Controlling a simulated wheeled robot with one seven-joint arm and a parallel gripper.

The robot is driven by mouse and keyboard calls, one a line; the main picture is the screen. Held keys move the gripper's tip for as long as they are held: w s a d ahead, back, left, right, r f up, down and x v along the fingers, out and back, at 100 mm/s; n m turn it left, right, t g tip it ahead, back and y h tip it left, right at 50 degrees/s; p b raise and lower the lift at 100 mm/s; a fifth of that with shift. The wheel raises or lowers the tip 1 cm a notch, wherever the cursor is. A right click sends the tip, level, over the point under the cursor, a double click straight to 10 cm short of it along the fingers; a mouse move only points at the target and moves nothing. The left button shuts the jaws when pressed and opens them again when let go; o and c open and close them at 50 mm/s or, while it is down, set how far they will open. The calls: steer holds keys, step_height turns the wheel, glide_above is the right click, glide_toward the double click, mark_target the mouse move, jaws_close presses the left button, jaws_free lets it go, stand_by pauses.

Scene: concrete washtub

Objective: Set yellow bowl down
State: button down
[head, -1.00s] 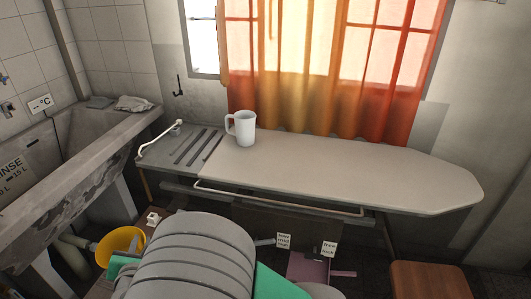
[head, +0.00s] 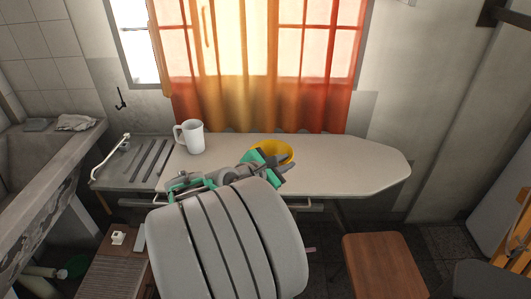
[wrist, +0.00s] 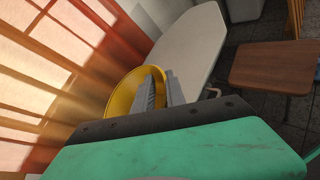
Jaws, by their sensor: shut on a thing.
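The yellow bowl (head: 273,147) is over the middle of the pale ironing board (head: 352,163) in the head view. My gripper (head: 276,161) is shut on the bowl's near rim. In the wrist view the bowl (wrist: 122,95) is pinched at its rim between the two grey fingers of my gripper (wrist: 160,88). The bowl's underside is hidden, so I cannot tell whether it touches the board.
A white mug (head: 191,137) stands on the board's left part, beside the slatted iron rest (head: 150,158). An orange curtain (head: 260,70) hangs behind the board. A brown wooden stool (head: 384,266) stands front right. The board's right end is clear.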

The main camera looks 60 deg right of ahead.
steer(key=shift+s+d+r+m+g, duration=0.15)
steer(key=shift+s+d+m+g, duration=0.2)
steer(key=shift+s+d, duration=0.35)
steer(key=w+d+f+b, duration=0.2)
steer(key=w+d+f, duration=0.6)
steer(key=f, duration=0.1)
steer(key=shift+w+d+b, duration=0.3)
steer(key=shift+w+d, duration=0.05)
steer(key=shift+d, duration=0.05)
steer(key=shift+w+d+f, duration=0.15)
steer(key=shift+w+f, duration=0.05)
steer(key=shift+f, duration=0.05)
step_height(320, 180, down, 3)
steer(key=shift+w+d+f+b, duration=0.1)
steer(key=shift+f+b, duration=0.05)
steer(key=shift+b, duration=0.2)
steer(key=c, duration=1.4)
jaws_free()
steer(key=shift+o, duration=0.2)
